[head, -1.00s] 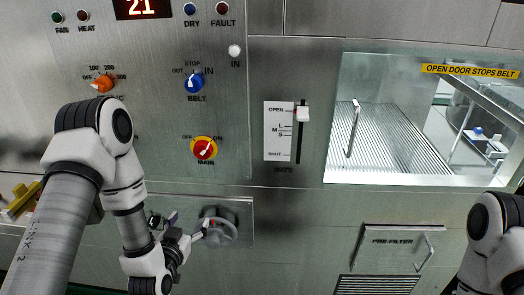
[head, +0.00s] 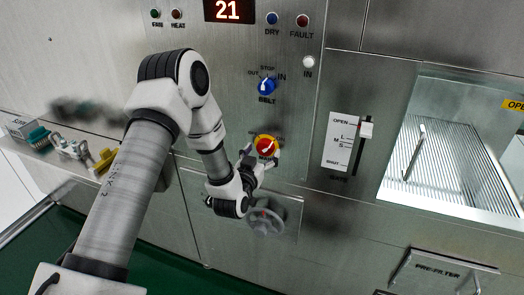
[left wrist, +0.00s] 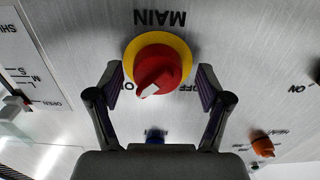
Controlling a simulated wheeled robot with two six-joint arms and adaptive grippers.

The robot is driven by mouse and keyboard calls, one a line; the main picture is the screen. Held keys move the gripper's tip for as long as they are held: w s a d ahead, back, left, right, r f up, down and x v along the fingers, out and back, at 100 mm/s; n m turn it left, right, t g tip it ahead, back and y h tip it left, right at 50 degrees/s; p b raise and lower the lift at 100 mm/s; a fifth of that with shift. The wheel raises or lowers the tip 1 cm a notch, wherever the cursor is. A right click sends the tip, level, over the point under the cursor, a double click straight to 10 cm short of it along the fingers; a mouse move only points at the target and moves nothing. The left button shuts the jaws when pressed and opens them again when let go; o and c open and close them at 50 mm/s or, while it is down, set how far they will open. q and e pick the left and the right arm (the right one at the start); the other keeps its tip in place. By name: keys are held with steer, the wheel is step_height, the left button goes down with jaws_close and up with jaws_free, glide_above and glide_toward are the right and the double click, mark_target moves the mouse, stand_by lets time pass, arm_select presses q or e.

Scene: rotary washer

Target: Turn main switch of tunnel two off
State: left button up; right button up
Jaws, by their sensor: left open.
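The main switch (head: 265,147) is a red knob with a white pointer mark on a yellow ring, on the steel control panel. It also shows large and upside down in the left wrist view (left wrist: 160,70), with "MAIN" and "OFF" lettering beside it. My left gripper (head: 258,160) is at the panel by the switch. In the left wrist view its open fingers (left wrist: 156,88) stand on either side of the red knob, and I cannot tell whether they touch it. In the head view the gripper hides part of the switch's labels. My right gripper is not in view.
The blue belt switch (head: 267,86) is above the main switch, and a grey handwheel (head: 265,222) is below. A gate slider (head: 366,130) is to the right. The orange knob (left wrist: 262,147) shows in the left wrist view. Small items stand on a ledge at left.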

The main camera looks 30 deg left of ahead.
arm_select(q)
steer(key=shift+d, duration=0.15)
steer(key=c, duration=1.1)
steer(key=shift+c, duration=0.2)
steer(key=n+b, duration=0.3)
steer(key=shift+f, duration=0.2)
steer(key=n+b, duration=1)
steer(key=shift+r, duration=0.1)
steer(key=n+b, duration=0.3)
steer(key=shift+d+r+n, duration=0.1)
steer(key=shift+r+n, duration=0.05)
steer(key=shift+n, duration=0.15)
steer(key=shift+r+n+b, duration=0.1)
steer(key=shift+n+b, duration=0.3)
steer(key=shift+n, duration=0.2)
